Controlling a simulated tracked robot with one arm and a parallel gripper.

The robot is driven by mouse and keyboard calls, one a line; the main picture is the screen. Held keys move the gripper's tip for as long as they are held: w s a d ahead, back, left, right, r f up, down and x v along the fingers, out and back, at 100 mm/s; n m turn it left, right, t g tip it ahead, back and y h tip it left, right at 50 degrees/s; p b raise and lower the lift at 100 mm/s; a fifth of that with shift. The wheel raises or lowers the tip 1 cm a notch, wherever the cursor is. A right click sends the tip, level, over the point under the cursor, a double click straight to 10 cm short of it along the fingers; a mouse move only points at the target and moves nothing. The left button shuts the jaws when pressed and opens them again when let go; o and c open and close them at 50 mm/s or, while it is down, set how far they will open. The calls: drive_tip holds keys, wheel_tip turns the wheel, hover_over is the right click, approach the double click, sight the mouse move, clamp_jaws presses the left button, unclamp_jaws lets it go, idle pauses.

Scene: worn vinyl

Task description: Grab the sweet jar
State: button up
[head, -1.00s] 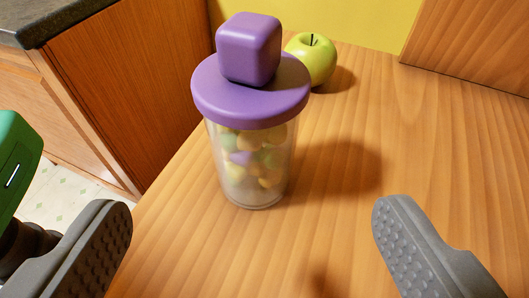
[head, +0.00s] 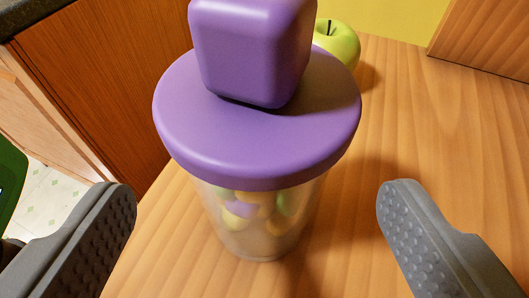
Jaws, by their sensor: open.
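The sweet jar (head: 262,215) stands upright on the wooden surface, close in front of my gripper. It has a clear body with pastel sweets inside and a wide purple lid (head: 200,125) with a purple block-shaped knob (head: 252,50) on top. My gripper (head: 256,222) is open, with one grey ridged finger on the left of the jar and one on the right. The lid hides much of the jar's body.
A yellow-green apple (head: 338,43) sits behind the jar to the right, partly hidden by the knob. The wooden surface (head: 450,150) is clear on the right. Its left edge runs close beside the jar. A wooden cabinet (head: 100,70) stands beyond that edge.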

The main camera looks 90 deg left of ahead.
drive_tip(key=shift+b+x, duration=0.3)
drive_tip(key=shift+x, duration=2.7)
drive_tip(key=shift+w, duration=0.15)
drive_tip(key=shift+f, duration=0.1)
drive_tip(key=c, duration=1.3)
